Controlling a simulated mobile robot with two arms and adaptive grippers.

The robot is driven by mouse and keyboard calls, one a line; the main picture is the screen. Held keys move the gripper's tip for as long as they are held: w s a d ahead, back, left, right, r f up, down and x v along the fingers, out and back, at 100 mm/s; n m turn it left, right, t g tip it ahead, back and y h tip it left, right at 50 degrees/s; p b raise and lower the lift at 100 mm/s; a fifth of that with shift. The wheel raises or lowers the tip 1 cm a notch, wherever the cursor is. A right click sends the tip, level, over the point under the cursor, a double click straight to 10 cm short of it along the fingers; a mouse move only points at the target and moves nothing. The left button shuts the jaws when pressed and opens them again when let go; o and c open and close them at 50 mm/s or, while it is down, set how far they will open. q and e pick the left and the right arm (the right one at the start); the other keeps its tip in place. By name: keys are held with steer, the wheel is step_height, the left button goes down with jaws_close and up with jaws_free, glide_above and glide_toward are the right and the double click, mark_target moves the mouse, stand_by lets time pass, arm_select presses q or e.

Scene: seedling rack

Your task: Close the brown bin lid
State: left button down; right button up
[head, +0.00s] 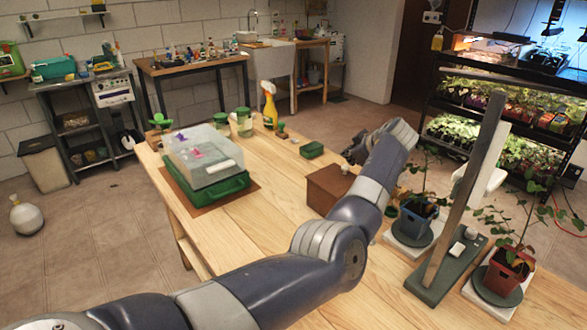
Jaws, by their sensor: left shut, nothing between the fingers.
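A small brown bin (322,190) stands on the wooden table in the middle of the head view. Its brown top looks flat and level, but my left arm covers its right side, so I cannot tell whether the lid is fully down. My left arm comes in from the lower left, bends up past the bin and folds over at the top. My left gripper (353,151) is dark, shut and empty, just behind and above the bin's back right. Whether it touches the lid is hidden. My right gripper is out of view.
A clear-topped green case (213,188) sits on the table at left. A yellow spray bottle (268,104) and a small green box (312,150) stand farther back. Potted plants, one in a blue pot (417,220), and a tall grey post (466,190) crowd the right.

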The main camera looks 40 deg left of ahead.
arm_select(q)
steer(key=shift+w+f, duration=0.1)
steer(key=shift+f, duration=0.15)
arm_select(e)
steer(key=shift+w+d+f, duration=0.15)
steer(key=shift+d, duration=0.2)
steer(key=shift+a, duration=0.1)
